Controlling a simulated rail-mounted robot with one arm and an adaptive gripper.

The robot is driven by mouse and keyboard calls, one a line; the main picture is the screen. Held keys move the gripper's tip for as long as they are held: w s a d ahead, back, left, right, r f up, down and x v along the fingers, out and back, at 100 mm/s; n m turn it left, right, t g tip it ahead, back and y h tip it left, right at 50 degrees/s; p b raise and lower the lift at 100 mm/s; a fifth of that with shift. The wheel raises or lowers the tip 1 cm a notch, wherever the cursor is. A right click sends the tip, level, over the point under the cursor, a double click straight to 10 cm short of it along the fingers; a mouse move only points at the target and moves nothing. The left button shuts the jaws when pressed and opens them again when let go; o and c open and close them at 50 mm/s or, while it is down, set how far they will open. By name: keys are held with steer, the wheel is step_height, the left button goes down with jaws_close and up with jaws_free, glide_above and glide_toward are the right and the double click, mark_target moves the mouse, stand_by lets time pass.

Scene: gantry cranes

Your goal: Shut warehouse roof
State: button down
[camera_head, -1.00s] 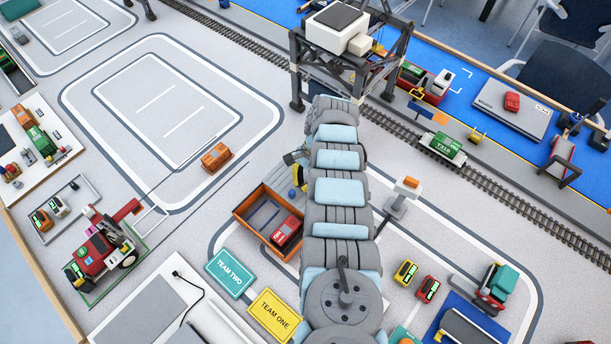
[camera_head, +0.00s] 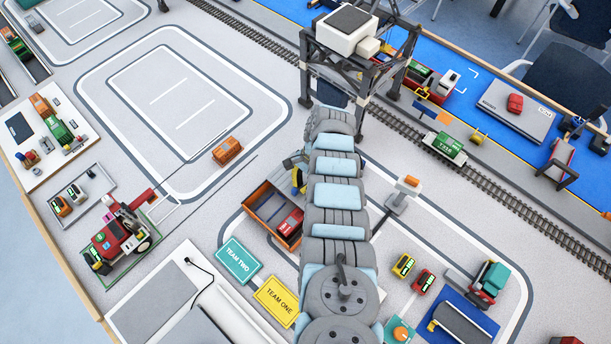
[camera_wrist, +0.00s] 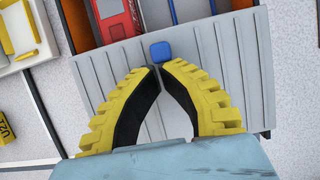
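The warehouse is an orange-walled open box (camera_head: 262,193) left of my arm in the head view, with a red car (camera_head: 291,222) inside. In the wrist view its roof is a grey slatted panel (camera_wrist: 236,80) covering the near part. The far part is open, showing the red car (camera_wrist: 117,15) and blue stripes. A blue handle (camera_wrist: 160,51) stands at the roof's far edge. My gripper (camera_wrist: 160,68) has yellow and black fingers, tips nearly together just behind the handle. I cannot tell whether they touch it. In the head view my arm hides most of the roof.
Two signs, TEAM TWO (camera_head: 239,261) and TEAM ONE (camera_head: 275,300), lie near the box. An orange block (camera_head: 226,151) lies up-left of it. A grey post (camera_head: 401,195) stands right of my arm. A gantry crane (camera_head: 346,35) stands behind over rails.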

steer(key=shift+s+a+p, duration=1.9)
steer(key=shift+s+p, duration=0.3)
steer(key=shift+p, duration=1)
steer(key=shift+s+a+p, duration=1.9)
steer(key=shift+s+p, duration=0.25)
steer(key=shift+p, duration=1)
steer(key=shift+w+d+f+b, duration=0.15)
steer(key=shift+w+d+b, duration=0.25)
steer(key=shift+b, duration=0.1)
steer(key=w+d+f+b+v, duration=0.1)
steer(key=b+v, duration=0.1)
steer(key=v, duration=0.9)
steer(key=shift+w+d+r, duration=0.25)
steer(key=shift+w+d, duration=0.1)
steer(key=shift+w, duration=0.05)
